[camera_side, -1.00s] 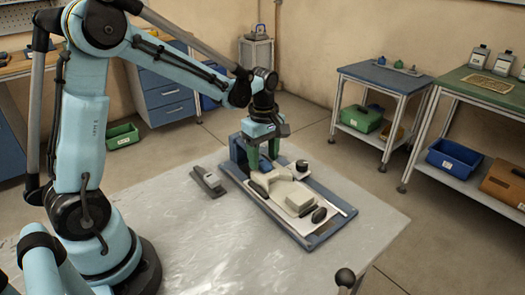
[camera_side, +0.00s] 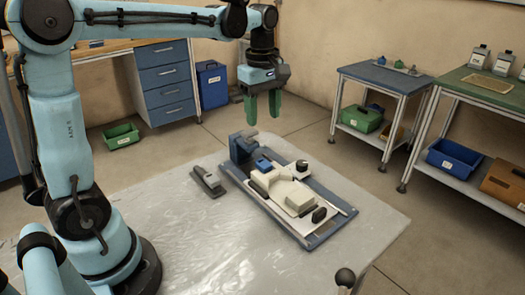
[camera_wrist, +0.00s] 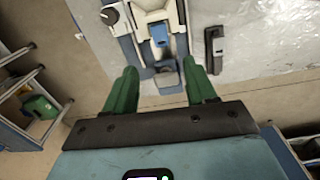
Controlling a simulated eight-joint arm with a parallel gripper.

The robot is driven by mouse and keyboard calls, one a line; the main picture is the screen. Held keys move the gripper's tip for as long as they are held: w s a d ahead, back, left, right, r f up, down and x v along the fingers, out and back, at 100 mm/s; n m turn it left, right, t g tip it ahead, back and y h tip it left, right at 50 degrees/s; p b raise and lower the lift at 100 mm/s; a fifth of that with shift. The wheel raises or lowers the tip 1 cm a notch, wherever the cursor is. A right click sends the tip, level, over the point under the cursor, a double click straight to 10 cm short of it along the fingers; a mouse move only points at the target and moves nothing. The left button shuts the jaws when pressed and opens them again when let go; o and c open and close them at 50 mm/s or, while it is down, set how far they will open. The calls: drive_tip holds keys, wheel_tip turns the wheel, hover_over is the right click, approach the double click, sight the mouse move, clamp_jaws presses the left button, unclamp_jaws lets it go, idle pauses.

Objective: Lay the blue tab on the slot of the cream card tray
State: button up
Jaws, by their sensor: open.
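The blue tab (camera_side: 263,164) rests at the far end of the cream card tray (camera_side: 272,178). In the wrist view the tab (camera_wrist: 159,35) lies at the near end of the cream tray (camera_wrist: 150,15). I cannot tell whether it sits flush in the slot, which is not clearly visible. My gripper (camera_side: 262,108) is open and empty, with green fingers pointing down, well above the tab and apart from it. In the wrist view its fingers (camera_wrist: 160,70) are spread, with nothing between them.
The tray lies on a blue base (camera_side: 318,237) with a blue upright block (camera_side: 238,149) at its far end. A grey clamp-like piece (camera_side: 208,181) lies to the left on the plastic-covered table (camera_side: 190,240). Black knobs stand on the fixture. The air around my gripper is clear.

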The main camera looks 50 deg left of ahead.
drive_tip(key=s+d+f+m+t, duration=0.2)
drive_tip(key=s+m, duration=0.3)
drive_tip(key=m, duration=0.3)
drive_tip(key=s+d+f+m+t, duration=0.2)
drive_tip(key=s+d+m+t, duration=0.2)
drive_tip(key=m, duration=0.5)
drive_tip(key=shift+s+f+t, duration=0.4)
drive_tip(key=shift+s+t, duration=0.1)
drive_tip(key=shift+s, duration=0.25)
drive_tip(key=shift+c, duration=0.3)
